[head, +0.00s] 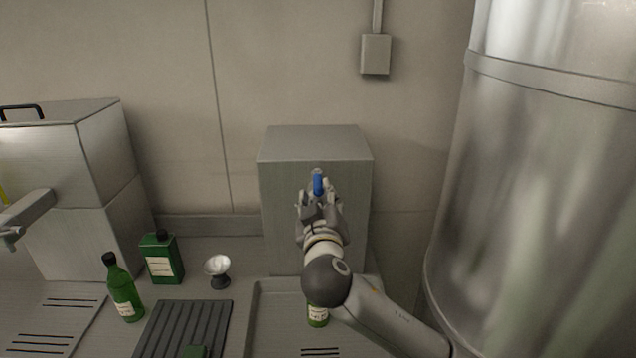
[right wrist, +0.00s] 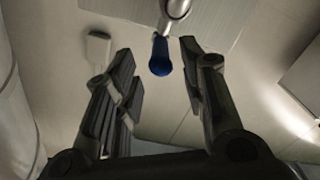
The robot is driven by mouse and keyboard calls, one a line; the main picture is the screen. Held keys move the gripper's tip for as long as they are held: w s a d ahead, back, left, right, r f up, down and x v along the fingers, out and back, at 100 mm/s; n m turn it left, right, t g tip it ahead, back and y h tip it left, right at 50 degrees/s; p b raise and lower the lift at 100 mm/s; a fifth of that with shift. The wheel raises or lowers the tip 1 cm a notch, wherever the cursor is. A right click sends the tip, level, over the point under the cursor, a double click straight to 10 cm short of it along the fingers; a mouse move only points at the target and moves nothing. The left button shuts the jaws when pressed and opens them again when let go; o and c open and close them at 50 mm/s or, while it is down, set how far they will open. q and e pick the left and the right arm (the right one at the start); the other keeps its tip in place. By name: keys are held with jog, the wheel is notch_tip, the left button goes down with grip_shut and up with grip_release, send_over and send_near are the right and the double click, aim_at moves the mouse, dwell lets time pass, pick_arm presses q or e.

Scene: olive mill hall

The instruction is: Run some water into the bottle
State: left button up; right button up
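A grey steel box (head: 280,200) stands against the wall, with a tap whose blue handle (head: 318,184) points up at its front. My right gripper (head: 320,205) is at this tap and hides its lower parts. In the right wrist view its two fingers are apart, with the blue handle (right wrist: 161,56) between and slightly beyond the fingertips, and no clear contact. A green bottle with a pale label (head: 318,313) stands in the tray (head: 270,315) below; my right arm hides its top. My left gripper is not in view.
A steel machine with a spout (head: 28,208) stands far left. A large steel tank (head: 550,170) closes off the right.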

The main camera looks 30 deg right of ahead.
aim_at(318, 182)
jog(key=shift+p+x, duration=0.6)
jog(key=shift+x, duration=1.35)
jog(key=shift+a, duration=0.1)
grip_shut()
